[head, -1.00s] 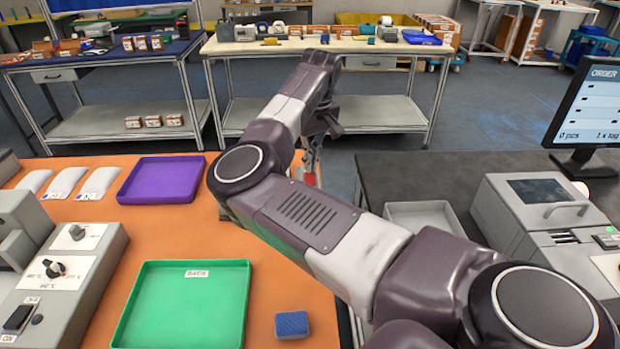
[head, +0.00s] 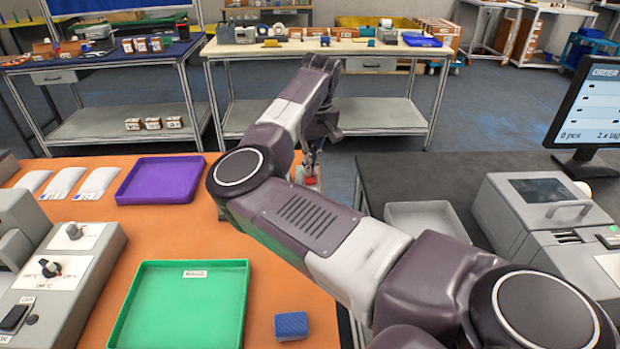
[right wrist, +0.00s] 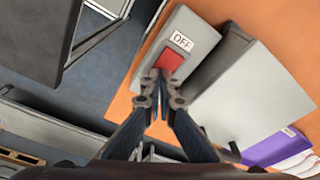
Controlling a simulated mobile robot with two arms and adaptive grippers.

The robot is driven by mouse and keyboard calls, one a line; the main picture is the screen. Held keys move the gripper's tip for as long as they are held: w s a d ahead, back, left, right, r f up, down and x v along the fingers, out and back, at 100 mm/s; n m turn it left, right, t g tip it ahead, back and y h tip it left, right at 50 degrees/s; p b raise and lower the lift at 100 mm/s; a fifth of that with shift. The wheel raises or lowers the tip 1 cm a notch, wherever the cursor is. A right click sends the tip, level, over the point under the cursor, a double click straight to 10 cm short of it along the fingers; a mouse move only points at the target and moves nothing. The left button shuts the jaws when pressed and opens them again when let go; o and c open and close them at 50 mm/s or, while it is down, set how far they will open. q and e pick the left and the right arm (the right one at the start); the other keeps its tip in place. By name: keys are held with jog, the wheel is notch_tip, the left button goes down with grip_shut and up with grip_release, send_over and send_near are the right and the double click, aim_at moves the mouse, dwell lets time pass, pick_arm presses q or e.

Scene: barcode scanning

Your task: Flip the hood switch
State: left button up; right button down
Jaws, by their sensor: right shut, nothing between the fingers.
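The hood switch (right wrist: 172,60) is a red rocker on the end of a light grey box (right wrist: 200,42), with a white OFF label above it, in the right wrist view. My right gripper (right wrist: 158,76) is shut and empty. Its fingertips overlap the lower edge of the red rocker; I cannot tell whether they touch it. In the head view my right gripper (head: 311,160) is small at the far edge of the orange table, and my own arm hides most of the box. My left gripper is not in view.
A purple tray (head: 125,190) and a green tray (head: 245,300) lie on the orange table (head: 90,220), with a blue block (head: 291,325) nearby. A grey open bin (head: 425,213) and a grey machine (head: 520,250) stand on the dark table at right.

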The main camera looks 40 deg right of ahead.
jog(key=shift+r+p, duration=1.7)
jog(key=shift+r, duration=1.75)
jog(key=shift+f, duration=0.1)
